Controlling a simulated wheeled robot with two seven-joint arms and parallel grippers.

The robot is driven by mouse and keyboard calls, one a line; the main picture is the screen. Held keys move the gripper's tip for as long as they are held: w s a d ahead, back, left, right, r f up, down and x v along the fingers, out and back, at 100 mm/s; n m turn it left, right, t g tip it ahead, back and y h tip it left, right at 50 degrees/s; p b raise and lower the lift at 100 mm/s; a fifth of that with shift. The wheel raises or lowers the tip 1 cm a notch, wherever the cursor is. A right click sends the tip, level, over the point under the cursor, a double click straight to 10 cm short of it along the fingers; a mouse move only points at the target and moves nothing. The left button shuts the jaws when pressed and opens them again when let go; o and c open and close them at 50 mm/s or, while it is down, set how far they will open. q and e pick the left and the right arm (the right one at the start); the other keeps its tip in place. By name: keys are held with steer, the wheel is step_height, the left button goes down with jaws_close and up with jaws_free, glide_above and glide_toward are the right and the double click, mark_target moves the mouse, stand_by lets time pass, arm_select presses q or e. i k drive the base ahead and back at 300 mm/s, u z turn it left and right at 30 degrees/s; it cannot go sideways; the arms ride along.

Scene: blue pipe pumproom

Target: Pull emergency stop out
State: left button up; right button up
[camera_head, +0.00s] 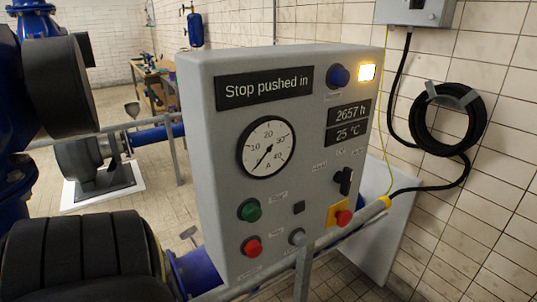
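The grey control box (215,150) stands in the middle. Its emergency stop is the red mushroom button (343,218) on a yellow plate (333,212), low on the right of the panel. The display (265,88) at the top reads "Stop pushed in". A yellow-white lamp (367,72) at the top right looks lit. Neither of my grippers shows in this view.
The panel also has a green button (249,210), another red button (252,247), a black switch (344,181), a blue knob (339,76) and a round gauge (266,147). A grey rail (345,238) crosses low by the panel. A black hose coil (447,118) hangs right.

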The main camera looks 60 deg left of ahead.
mark_target(343, 218)
steer(key=u, duration=0.35)
steer(key=k, duration=0.25)
steer(key=u, duration=1.2)
steer(key=i, duration=0.5)
steer(key=z, duration=0.1)
